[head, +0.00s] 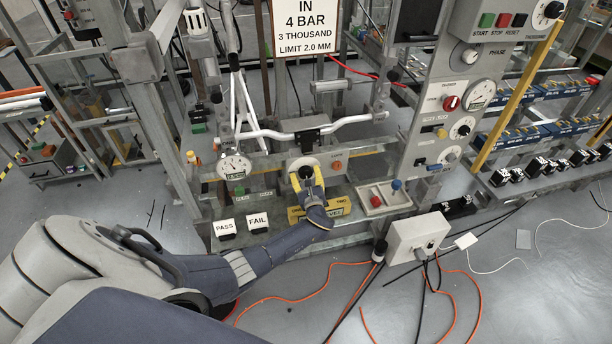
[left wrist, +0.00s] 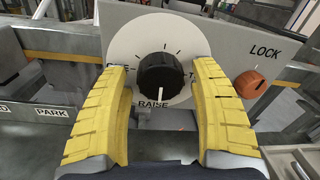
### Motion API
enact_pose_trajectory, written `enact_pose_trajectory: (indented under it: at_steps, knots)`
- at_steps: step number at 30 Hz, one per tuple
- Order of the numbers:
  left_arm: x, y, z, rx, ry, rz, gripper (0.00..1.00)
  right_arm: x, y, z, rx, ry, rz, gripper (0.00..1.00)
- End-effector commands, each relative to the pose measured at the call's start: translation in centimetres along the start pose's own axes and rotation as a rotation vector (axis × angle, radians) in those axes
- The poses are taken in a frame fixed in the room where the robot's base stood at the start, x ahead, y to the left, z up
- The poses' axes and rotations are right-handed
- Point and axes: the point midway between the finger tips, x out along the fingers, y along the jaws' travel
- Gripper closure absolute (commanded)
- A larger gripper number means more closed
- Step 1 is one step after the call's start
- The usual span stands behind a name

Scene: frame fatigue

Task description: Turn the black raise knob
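The black raise knob (left wrist: 162,76) sits on a round white dial (left wrist: 188,42) with the word RAISE below it, in the left wrist view. Its white pointer mark points down toward that word. In the head view the knob (head: 305,172) shows just beyond my fingertips. My left gripper (left wrist: 160,85) is open, with one yellow finger on each side of the knob. A gap shows between the knob and each finger, so I see no clear contact. In the head view my left gripper (head: 307,184) reaches the panel from the lower left. My right gripper is in neither view.
An orange knob (left wrist: 250,84) marked LOCK is just right of the dial. A gauge (head: 235,167) stands to the left, above PASS (head: 225,228) and FAIL (head: 257,221) blocks. A tray (head: 384,197) with red and blue parts is to the right. Cables cross the floor.

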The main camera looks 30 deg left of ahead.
Motion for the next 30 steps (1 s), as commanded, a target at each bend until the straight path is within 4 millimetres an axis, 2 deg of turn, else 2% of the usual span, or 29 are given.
enact_pose_trajectory:
  at_steps: [1,13,29,30]
  knots:
    - [-0.02,0.0,-0.01,0.0,0.0,0.0,0.44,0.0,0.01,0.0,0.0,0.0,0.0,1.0]
    - [-0.03,0.03,-0.03,0.001,0.0,0.0,0.89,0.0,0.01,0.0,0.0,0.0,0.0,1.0]
    - [-0.04,0.04,-0.04,0.079,0.005,0.002,0.9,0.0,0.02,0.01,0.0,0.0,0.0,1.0]
    - [-0.04,0.04,-0.04,0.079,0.005,0.002,0.57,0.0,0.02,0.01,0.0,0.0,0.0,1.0]
